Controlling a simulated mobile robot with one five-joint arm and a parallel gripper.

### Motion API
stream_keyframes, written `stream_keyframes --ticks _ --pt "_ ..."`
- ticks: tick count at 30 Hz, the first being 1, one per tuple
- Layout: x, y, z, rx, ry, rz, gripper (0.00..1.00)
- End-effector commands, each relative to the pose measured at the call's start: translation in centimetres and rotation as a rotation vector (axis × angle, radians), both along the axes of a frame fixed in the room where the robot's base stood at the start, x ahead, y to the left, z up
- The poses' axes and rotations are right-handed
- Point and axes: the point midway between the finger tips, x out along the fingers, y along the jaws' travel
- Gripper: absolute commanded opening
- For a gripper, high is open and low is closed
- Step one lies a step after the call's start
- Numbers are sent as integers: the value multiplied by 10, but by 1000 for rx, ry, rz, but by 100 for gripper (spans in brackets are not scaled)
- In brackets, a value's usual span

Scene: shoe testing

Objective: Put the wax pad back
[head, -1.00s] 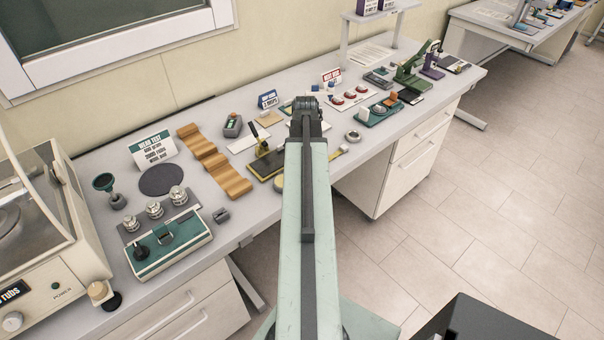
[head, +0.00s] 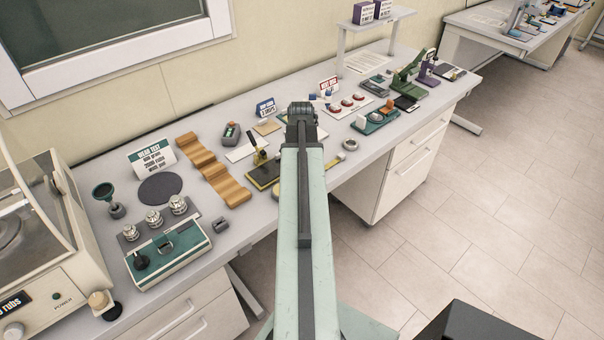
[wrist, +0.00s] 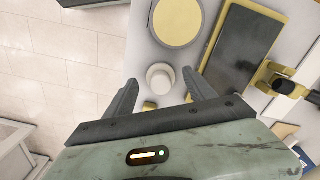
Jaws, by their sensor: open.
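My gripper (wrist: 159,77) is open in the wrist view, pointing down over the bench. A small white round-topped piece (wrist: 160,76) shows between its fingers, with no clear contact. A pale yellow disc in a grey rim (wrist: 178,20) lies just beyond it; part of it also shows left of my arm in the head view (head: 276,194). A small yellow piece (wrist: 150,105) is partly hidden by the gripper. I cannot tell for sure which of these is the wax pad. In the head view my arm hides the fingers.
A dark pad in a yellow frame (wrist: 240,50) lies right of the disc, with a yellow and black holder (wrist: 285,82) at its edge. A grey ring (head: 350,144) stands near the bench's front edge. A wavy brown strip (head: 213,172) lies further left.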

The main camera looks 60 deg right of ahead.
Motion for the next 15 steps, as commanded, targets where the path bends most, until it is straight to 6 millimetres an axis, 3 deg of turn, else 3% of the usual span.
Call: stream_keyframes --ticks 1,9,15 --pt "0 0 18 0 0 0 64" --pt "0 0 78 0 0 -1 64" --pt "-1 -1 106 0 0 -1 64"
